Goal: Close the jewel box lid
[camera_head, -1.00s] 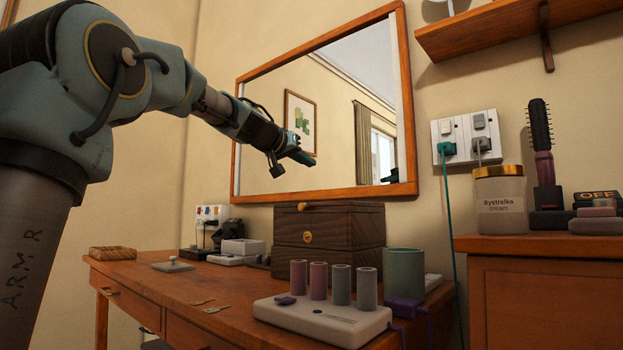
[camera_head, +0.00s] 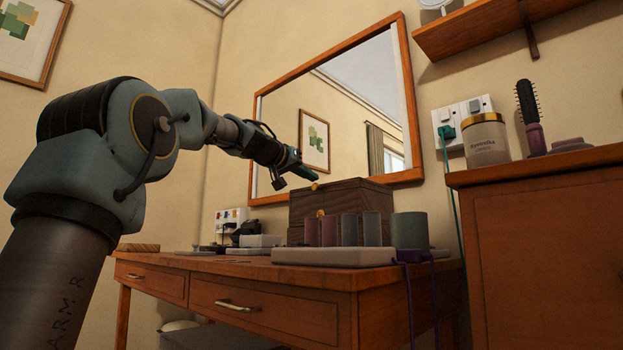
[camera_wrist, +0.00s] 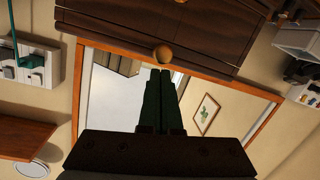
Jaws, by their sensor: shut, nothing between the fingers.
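The jewel box (camera_head: 350,205) is a dark wooden box on the dressing table, in front of the mirror. A round brass knob (camera_head: 314,186) sits at its upper front edge, and a brass fitting (camera_head: 321,213) shows lower on its front. I cannot tell how far the lid is raised. My gripper (camera_head: 314,176) is shut and empty, just above the knob in the head view. In the wrist view, the fingertips (camera_wrist: 160,72) point at the knob (camera_wrist: 163,54) and look close to it; contact cannot be told. The front lower part of the box is partly hidden by rollers.
A white roller base (camera_head: 335,256) with several rollers and a grey-green cup (camera_head: 409,230) stand in front of the box. Small items and a white tray (camera_head: 262,241) lie to its left. The mirror (camera_head: 360,110) hangs behind. A higher cabinet (camera_head: 550,230) stands at right.

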